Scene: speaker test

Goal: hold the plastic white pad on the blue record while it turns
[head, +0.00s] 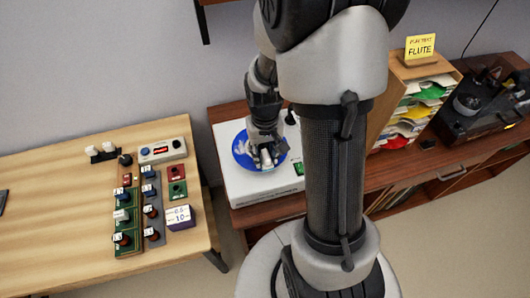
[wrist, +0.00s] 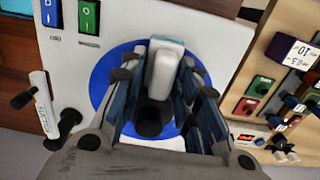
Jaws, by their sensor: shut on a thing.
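The blue record (head: 240,146) lies on a white turntable (head: 229,180) on the brown cabinet; the record also shows in the wrist view (wrist: 101,78). My gripper (head: 263,160) is over the record, and in the wrist view (wrist: 163,75) its fingers are shut on the white pad (wrist: 163,70). The pad is pale with a light blue-green edge at its far end and a dark round part nearer my palm. It is over the record; I cannot tell if it touches. My gripper hides much of the record's middle.
Blue and green switches (wrist: 88,16) sit on the turntable's edge. A wooden table (head: 60,200) with several knobbed modules is at left. A sorter (head: 415,95) with coloured sleeves and a yellow FLUTE sign (head: 421,47) stand at right.

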